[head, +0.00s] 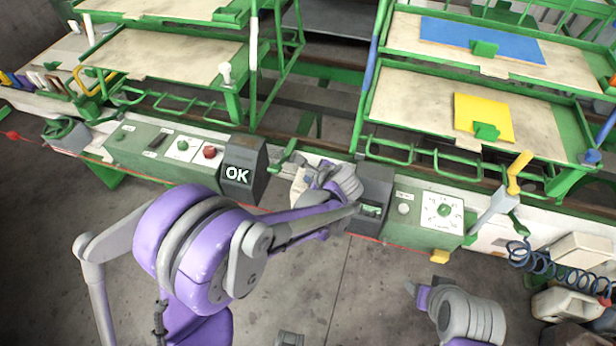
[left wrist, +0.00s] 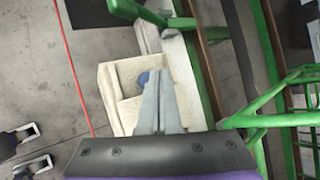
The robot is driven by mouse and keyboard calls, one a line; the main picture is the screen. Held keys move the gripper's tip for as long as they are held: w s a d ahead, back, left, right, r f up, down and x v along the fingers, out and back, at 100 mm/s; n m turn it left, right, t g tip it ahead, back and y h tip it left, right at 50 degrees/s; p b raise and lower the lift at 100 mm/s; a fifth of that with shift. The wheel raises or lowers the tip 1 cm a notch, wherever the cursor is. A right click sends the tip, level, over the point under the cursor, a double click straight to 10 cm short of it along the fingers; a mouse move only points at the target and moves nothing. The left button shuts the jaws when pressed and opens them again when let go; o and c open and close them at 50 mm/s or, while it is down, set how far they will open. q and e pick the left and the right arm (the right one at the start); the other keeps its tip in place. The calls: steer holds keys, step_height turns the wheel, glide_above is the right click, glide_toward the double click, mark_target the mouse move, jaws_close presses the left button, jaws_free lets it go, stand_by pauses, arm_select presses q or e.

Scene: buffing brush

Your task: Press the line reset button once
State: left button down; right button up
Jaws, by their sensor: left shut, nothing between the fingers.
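My left gripper (head: 308,185) reaches over the front of the bench in the head view. In the left wrist view its fingers (left wrist: 158,78) are shut, with nothing between them. They are over a cream box (left wrist: 112,92) with a round blue button (left wrist: 143,78), just left of the fingertips; contact cannot be told. In the head view my gripper hides most of this box. Other panels carry a green button (head: 183,145), a red button (head: 209,152) and a pale round button (head: 403,208). Labels are unreadable, so I cannot tell which is line reset. My right gripper (head: 425,286) is open and empty, low at the right.
A dark display (head: 240,173) reading OK stands left of my left gripper. A dark unit (head: 374,196) stands right of it. Green racks with boards rise behind. A red cord (left wrist: 68,60) runs along the bench front.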

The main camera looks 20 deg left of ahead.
arm_select(q)
steer(key=shift+r+p, duration=1.3)
steer(key=shift+r, duration=1.2)
steer(key=shift+f, duration=0.1)
steer(key=s+a+r+n+h, duration=0.2)
steer(key=s+n+h, duration=0.1)
steer(key=s+n, duration=0.6)
steer(key=s+a+r+n+g+h, duration=0.1)
steer(key=s+r+n+h, duration=0.1)
steer(key=s+n, duration=0.8)
steer(key=s+h, duration=0.1)
steer(key=s, duration=0.6)
steer(key=shift+a+r+g, duration=0.15)
steer(key=shift+a+g, duration=0.15)
steer(key=shift+a, duration=0.1)
steer(key=shift+s, duration=0.1)
